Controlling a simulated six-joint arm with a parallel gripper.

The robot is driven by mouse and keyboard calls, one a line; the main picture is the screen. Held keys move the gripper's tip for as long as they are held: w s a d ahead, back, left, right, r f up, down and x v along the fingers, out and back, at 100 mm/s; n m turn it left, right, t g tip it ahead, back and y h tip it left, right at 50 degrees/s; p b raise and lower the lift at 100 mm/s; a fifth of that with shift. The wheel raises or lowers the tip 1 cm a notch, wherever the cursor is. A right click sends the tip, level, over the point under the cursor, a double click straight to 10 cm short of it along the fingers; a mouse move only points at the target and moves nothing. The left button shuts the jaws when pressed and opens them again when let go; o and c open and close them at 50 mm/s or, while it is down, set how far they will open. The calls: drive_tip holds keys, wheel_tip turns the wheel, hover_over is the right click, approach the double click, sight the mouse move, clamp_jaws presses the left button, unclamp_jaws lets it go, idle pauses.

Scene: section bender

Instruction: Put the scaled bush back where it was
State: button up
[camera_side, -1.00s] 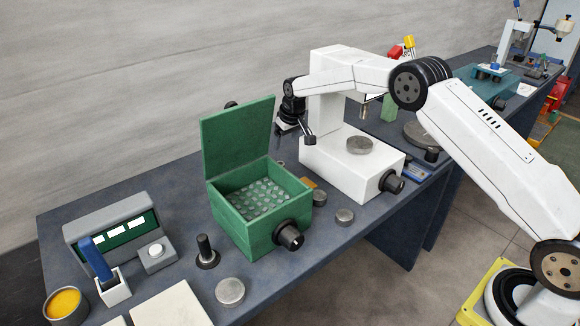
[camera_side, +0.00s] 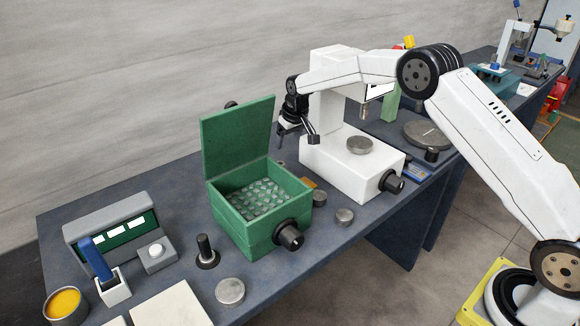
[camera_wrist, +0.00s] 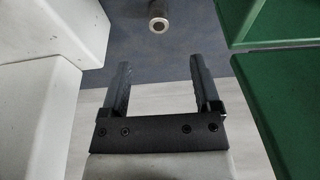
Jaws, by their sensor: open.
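My gripper (camera_side: 298,136) is open and empty in the side view, left of the white machine's column and behind the green box. In the wrist view its two dark fingers (camera_wrist: 160,62) stand wide apart with nothing between them. A short grey cylinder with a hole in its end (camera_wrist: 158,20) shows at the top edge of the wrist view, beyond the fingertips and apart from them. It looks like the bush, but I see no scale on it and cannot be sure.
The green box (camera_side: 240,235) stands with its lid up and many small discs inside. The white machine (camera_side: 345,175) carries a grey disc (camera_side: 360,146). Loose metal discs (camera_side: 230,291) lie along the front. In the wrist view, green and white bodies flank a gap of dark bench (camera_wrist: 130,45).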

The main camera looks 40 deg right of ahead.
drive_tip(key=s+a+r, duration=0.1)
drive_tip(key=s+a, duration=0.1)
drive_tip(key=s, duration=1.6)
drive_tip(key=s+a+r, duration=0.1)
drive_tip(key=s, duration=1.7)
drive_tip(key=shift+s+a, duration=0.15)
drive_tip(key=shift+a, duration=0.2)
drive_tip(key=shift+r, duration=0.1)
